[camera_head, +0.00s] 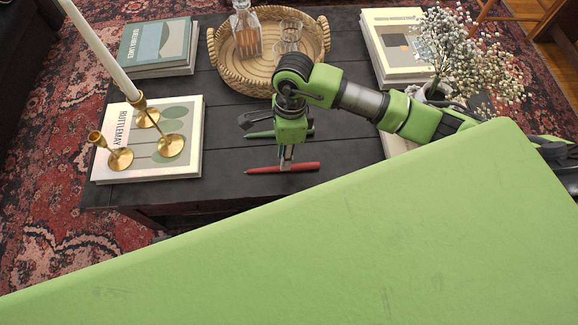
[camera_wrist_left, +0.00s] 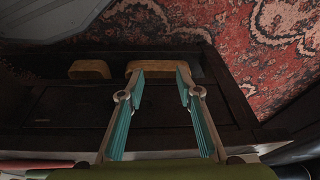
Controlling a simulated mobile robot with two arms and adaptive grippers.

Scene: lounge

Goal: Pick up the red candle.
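The red candle (camera_head: 301,167) lies on its side near the front edge of the dark table (camera_head: 232,182) in the head view. My right gripper (camera_head: 284,165) points down over its middle, with the fingertips at the candle. The candle appears at table height. The fingers overlap in this view, so their gap is hidden. A green candle-like stick (camera_head: 262,134) and a dark object (camera_head: 248,119) lie just behind. My left gripper (camera_wrist_left: 160,75) shows in the left wrist view with its fingers apart and nothing between them. It is not visible in the head view.
Brass candlesticks (camera_head: 171,145), one holding a white candle (camera_head: 103,48), stand on a book (camera_head: 188,163) at left. A wicker tray (camera_head: 232,79) with a decanter (camera_head: 246,30) is behind. White flowers (camera_head: 468,58) and books (camera_head: 375,42) are at right. My green body blocks the foreground.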

